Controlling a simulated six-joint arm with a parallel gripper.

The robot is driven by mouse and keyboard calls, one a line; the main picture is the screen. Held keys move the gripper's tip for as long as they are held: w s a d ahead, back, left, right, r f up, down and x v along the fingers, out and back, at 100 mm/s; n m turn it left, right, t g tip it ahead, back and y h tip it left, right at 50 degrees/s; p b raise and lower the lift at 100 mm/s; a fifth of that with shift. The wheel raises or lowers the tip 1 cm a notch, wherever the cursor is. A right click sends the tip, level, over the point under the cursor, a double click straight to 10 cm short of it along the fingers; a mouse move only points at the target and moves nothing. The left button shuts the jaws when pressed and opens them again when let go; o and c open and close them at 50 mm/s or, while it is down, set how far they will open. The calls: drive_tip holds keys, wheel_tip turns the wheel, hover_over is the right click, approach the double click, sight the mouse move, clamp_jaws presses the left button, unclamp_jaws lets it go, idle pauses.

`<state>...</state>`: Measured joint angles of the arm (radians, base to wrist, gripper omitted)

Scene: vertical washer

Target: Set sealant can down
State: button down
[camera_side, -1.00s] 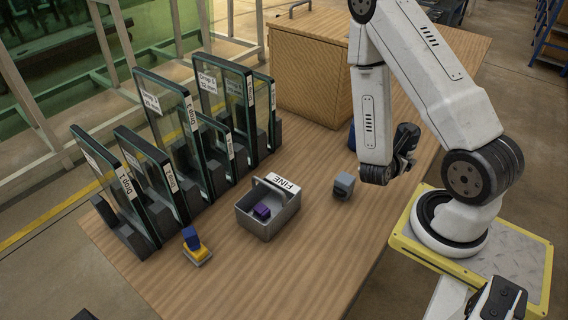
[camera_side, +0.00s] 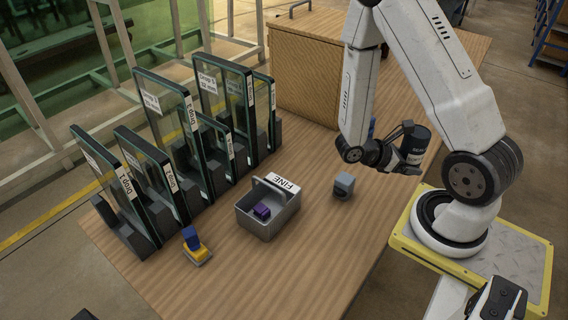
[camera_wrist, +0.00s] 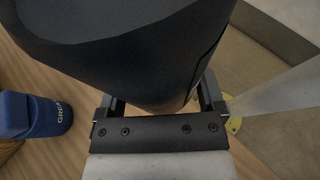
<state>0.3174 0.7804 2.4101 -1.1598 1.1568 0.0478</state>
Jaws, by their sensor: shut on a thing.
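The sealant can is a dark cylinder (camera_side: 415,146) with a pale band near its lower end, at the right of the side view, in front of my arm's base. My gripper (camera_side: 401,147) is shut on it and holds it roughly upright, with a slight tilt. In the wrist view the dark can (camera_wrist: 130,50) fills the top middle, between the fingers of my gripper (camera_wrist: 160,100). The can's underside is hidden, so I cannot tell its exact height over the wooden table (camera_side: 300,262).
A blue container (camera_wrist: 40,115) lies left in the wrist view. Glass panes (camera_side: 165,130) stand left; a wooden cabinet (camera_side: 310,75) stands behind.

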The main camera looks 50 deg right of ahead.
drive_tip(key=a+m+g+y, duration=0.4)
drive_tip(key=a+m+y, duration=0.4)
drive_tip(key=a, duration=0.4)
drive_tip(key=m+t+y, duration=1.5)
drive_tip(key=m, duration=0.6)
hover_over(261, 292)
drive_tip(key=shift+f, duration=2.3)
drive_tip(key=shift+f, duration=0.15)
drive_tip(key=shift+f, duration=2.1)
drive_tip(key=shift+f, duration=1.75)
